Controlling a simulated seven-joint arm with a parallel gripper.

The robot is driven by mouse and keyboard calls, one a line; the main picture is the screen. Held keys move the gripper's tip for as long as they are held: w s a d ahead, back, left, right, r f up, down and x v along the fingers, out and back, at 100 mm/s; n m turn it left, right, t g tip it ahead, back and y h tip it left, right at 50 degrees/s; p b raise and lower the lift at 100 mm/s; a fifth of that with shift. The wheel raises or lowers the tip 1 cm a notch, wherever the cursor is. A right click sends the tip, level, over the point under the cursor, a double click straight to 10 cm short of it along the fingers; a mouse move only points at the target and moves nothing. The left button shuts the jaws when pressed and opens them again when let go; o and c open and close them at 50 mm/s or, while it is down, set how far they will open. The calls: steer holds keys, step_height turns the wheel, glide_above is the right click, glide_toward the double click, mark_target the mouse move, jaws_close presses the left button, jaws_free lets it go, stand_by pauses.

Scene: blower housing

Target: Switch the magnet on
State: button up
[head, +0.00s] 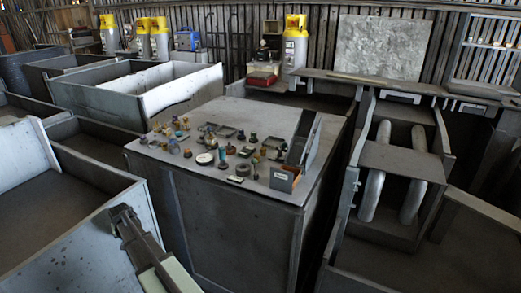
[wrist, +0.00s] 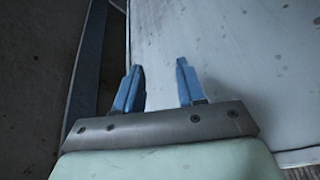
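I cannot pick out the magnet or its switch for sure. Many small items stand close together on top of a grey cabinet (head: 225,220) in the head view, too small to tell apart well. Among them are a round white-topped disc (head: 205,159) and a dark round piece (head: 243,170). My gripper (head: 122,215) is at the lower left of the head view, in front of the cabinet's left side and apart from the items. In the wrist view my gripper (wrist: 158,80) shows two blue fingers spread apart with nothing between them.
A narrow open grey box (head: 285,180) with a label stands at the cabinet top's right edge. Open grey bins (head: 50,255) lie to the left. A rack with two thick pipes (head: 375,170) stands to the right. Yellow-topped cylinders (head: 294,45) stand at the back.

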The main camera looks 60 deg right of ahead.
steer(key=w+d+r+m+t+h, duration=0.15)
steer(key=w+d+r, duration=0.25)
steer(key=d+r, duration=0.65)
steer(key=w+d+r+m+t+h, duration=0.15)
steer(key=w+d+r, duration=0.4)
steer(key=r, duration=0.85)
steer(key=s+d+r, duration=0.3)
steer(key=d+r, duration=0.4)
steer(key=d, duration=0.1)
step_height(320, 180, up, 6)
steer(key=m+g+y, duration=0.1)
steer(key=g+y, duration=0.4)
steer(key=g, duration=0.2)
glide_above(280, 149)
steer(key=a, duration=0.1)
step_height(280, 149, down, 12)
steer(key=shift+s+f, duration=0.1)
steer(key=shift+s, duration=0.05)
